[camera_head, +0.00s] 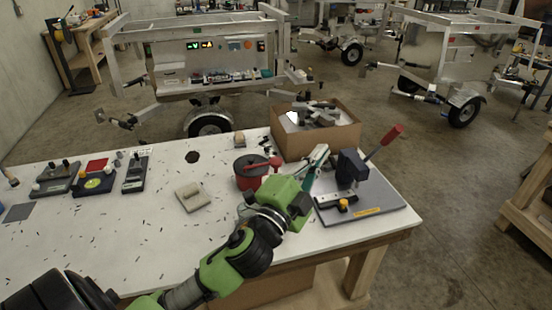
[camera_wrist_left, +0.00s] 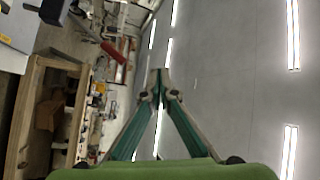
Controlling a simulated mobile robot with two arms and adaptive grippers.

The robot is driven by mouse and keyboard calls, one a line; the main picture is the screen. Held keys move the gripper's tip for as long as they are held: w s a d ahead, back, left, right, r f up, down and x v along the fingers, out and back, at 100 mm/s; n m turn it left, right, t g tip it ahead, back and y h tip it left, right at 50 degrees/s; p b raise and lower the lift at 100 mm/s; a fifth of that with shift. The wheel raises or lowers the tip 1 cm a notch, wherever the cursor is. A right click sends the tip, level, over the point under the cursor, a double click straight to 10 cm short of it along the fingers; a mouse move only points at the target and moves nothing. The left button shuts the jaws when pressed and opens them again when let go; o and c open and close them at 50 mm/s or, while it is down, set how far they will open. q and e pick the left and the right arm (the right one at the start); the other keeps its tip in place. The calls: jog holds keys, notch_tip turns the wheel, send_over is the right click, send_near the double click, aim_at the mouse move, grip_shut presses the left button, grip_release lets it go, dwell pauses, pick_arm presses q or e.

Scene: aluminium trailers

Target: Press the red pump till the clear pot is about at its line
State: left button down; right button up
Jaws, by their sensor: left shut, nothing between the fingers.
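A red pot with a dark top and a red arm, which looks like the red pump (camera_head: 250,179), stands on the white table. It is partly covered by my left arm. My left gripper (camera_head: 322,152) is just right of it in the head view, tilted upward, between it and a lever tool. Its teal fingers meet at the tips in the left wrist view (camera_wrist_left: 157,76), shut and empty. It does not visibly touch the pump. I cannot make out a clear pot or its line; my gripper may hide it. My right gripper is out of view.
A lever tool with a red handle (camera_head: 384,142) stands on a grey plate (camera_head: 378,205) right of my gripper. An open cardboard box (camera_head: 340,138) is behind. A beige block (camera_head: 192,197) and several small fixtures (camera_head: 95,180) sit to the left. The table's front left is mostly clear.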

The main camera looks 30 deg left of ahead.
pick_arm(q)
jog(key=d+r+m+g+h, duration=0.2)
jog(key=d+r+m+h, duration=0.2)
jog(key=m+h, duration=0.3)
jog(key=s+d+r+m+g+h, duration=0.1)
jog(key=d+r+m+g+h, duration=0.25)
jog(key=m, duration=0.65)
jog(key=d+r+m+g+h, duration=0.1)
jog(key=d+r+m+h, duration=0.2)
jog(key=d+m+h, duration=0.4)
jog(key=m+g+y, duration=0.5)
jog(key=m+y, duration=0.4)
jog(key=y, duration=0.8)
send_over(275, 161)
notch_tip(275, 161, down, 8)
jog(key=shift+f, duration=0.1)
notch_tip(275, 161, down, 9)
jog(key=b, duration=0.7)
jog(key=shift+r, duration=0.2)
